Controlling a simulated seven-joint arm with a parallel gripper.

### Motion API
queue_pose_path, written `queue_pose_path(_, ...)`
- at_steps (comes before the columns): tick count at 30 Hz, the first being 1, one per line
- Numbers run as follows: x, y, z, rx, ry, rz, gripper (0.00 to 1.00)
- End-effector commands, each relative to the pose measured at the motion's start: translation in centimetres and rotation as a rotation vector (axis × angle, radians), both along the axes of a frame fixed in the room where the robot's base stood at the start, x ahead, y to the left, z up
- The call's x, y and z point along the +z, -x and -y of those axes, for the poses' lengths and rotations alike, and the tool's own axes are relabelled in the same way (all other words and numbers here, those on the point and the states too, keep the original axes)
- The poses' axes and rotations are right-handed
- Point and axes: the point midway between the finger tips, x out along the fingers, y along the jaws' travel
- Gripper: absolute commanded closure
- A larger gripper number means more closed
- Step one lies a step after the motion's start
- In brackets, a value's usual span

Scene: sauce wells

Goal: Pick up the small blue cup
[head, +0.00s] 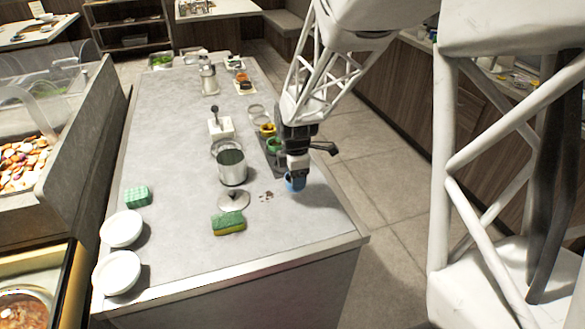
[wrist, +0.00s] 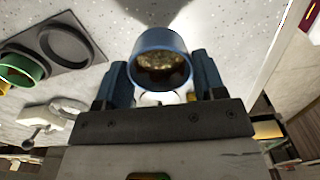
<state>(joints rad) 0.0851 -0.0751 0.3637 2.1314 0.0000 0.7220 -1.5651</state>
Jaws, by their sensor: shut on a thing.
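The small blue cup (head: 294,184) is in the jaws of my gripper (head: 297,174), at the right part of the counter. In the wrist view the blue cup (wrist: 158,42) sits between the two dark fingers of my gripper (wrist: 160,68). Its open mouth shows something brown and grainy inside. The cup appears to be held clear of the counter, with a shadow beside it; the exact height is hard to tell. The dark tray (wrist: 93,47) shows an empty round well beside a green cup (wrist: 20,68).
A yellow cup (head: 267,130) and the green cup stand behind my gripper. A metal pot (head: 232,168), its lid (head: 233,201) and a sponge (head: 228,224) lie to the left. Two white plates (head: 121,229) are at front left. The front right counter is clear.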

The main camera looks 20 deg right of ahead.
Motion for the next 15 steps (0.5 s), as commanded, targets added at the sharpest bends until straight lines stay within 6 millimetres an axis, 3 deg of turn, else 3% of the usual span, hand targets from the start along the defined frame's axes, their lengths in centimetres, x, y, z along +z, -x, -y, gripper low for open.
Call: queue_pose_path(15, 0.1, 1.4, -0.1, 0.000, 0.000, 0.000, 0.60)
